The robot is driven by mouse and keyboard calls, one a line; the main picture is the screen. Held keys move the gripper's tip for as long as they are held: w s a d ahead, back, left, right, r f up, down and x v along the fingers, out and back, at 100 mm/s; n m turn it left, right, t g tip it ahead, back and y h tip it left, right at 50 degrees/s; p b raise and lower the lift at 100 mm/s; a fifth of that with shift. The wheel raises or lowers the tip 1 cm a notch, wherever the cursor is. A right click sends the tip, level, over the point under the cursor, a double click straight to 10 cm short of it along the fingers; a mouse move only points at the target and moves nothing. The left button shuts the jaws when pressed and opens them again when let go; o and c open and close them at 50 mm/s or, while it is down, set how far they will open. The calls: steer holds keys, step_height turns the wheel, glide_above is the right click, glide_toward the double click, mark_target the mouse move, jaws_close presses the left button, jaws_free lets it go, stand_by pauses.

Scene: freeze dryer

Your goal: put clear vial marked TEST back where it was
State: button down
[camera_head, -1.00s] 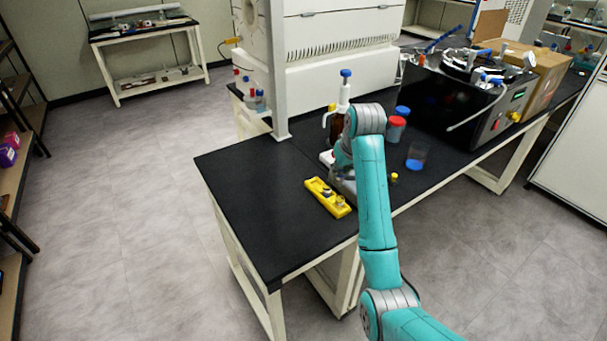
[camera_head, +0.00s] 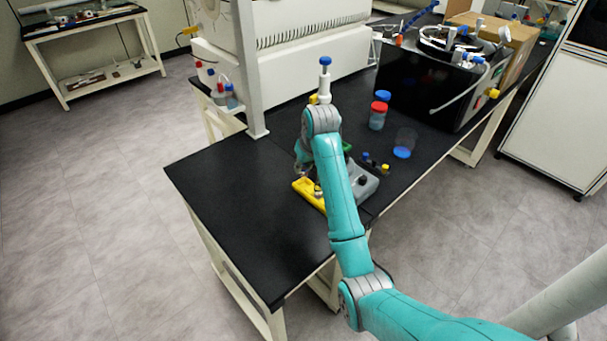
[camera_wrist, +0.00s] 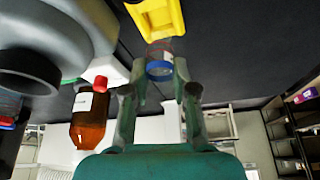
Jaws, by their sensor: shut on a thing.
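A small clear vial with a blue end (camera_wrist: 159,70) sits between my fingertips in the wrist view. I cannot read a TEST mark on it. My gripper (camera_wrist: 160,82) is shut on this vial. The yellow rack (camera_wrist: 150,22) lies just beyond the vial in the wrist view. In the head view the yellow rack (camera_head: 301,187) lies on the black bench, partly hidden by my arm. My gripper (camera_head: 303,172) is low beside and above the rack's left part. The vial is too small to make out there, and whether it touches the rack is unclear.
A grey device (camera_head: 367,184) stands right of the rack, with small coloured-cap vials (camera_head: 376,163) behind it. A brown bottle (camera_wrist: 88,128) shows in the wrist view. The bench's left part is clear.

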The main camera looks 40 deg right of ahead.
mark_target(306, 171)
steer(key=shift+f, duration=1.85)
steer(key=shift+f, duration=0.1)
steer(key=c, duration=0.9)
jaws_free()
